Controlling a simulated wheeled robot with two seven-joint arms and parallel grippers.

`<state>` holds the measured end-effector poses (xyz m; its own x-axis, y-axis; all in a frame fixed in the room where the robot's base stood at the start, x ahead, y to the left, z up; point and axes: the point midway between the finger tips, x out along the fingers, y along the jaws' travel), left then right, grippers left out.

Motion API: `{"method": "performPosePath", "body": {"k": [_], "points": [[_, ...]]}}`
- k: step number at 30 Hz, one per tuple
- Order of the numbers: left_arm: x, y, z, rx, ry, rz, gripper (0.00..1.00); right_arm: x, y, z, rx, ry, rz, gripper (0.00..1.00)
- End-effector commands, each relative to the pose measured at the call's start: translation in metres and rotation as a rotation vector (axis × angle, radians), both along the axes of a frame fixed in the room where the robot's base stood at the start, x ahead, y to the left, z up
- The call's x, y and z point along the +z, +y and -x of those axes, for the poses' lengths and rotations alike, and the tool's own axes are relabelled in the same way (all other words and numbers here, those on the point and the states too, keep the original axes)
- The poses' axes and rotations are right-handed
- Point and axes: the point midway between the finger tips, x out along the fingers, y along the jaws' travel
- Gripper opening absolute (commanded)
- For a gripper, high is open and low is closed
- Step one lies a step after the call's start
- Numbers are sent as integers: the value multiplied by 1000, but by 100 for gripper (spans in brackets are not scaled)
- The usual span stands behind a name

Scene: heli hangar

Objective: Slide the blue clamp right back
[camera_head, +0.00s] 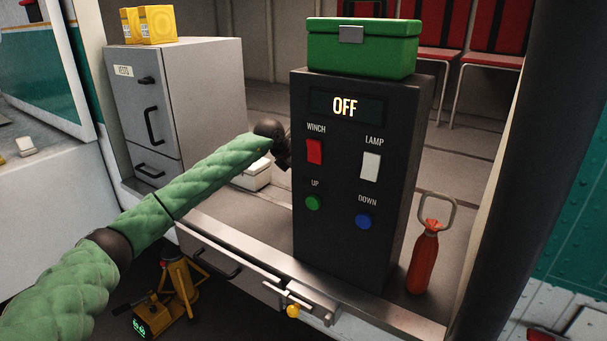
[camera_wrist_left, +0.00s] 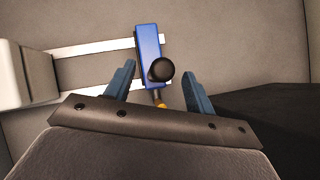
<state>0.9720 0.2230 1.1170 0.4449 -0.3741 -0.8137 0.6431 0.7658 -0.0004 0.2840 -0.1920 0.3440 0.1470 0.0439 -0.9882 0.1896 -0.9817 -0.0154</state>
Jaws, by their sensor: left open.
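The blue clamp (camera_wrist_left: 148,45) shows in the left wrist view as an upright blue block with a round black knob (camera_wrist_left: 161,69) on its near end. It lies across two pale parallel strips (camera_wrist_left: 100,45). My left gripper (camera_wrist_left: 160,70) is open, with one blue finger on each side of the knob and the clamp's lower end. I cannot tell whether the fingers touch it. In the head view my left gripper (camera_head: 283,152) reaches behind the left edge of the black control box, and the clamp is hidden there. My right gripper is not in view.
The black control box (camera_head: 340,240) reads OFF and carries a green case (camera_head: 362,50). A white box (camera_head: 252,178) sits behind my left wrist. A grey cabinet (camera_head: 205,100) stands at left, a red bottle (camera_head: 424,262) at right. A pale block (camera_wrist_left: 25,75) is left in the wrist view.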

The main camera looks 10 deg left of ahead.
Motion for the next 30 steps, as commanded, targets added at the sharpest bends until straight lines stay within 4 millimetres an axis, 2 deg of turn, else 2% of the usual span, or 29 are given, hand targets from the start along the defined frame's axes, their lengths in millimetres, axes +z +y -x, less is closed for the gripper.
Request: {"method": "performPosePath", "body": {"k": [30], "points": [[51,23,27,1,-1,0,55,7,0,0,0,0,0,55]]}}
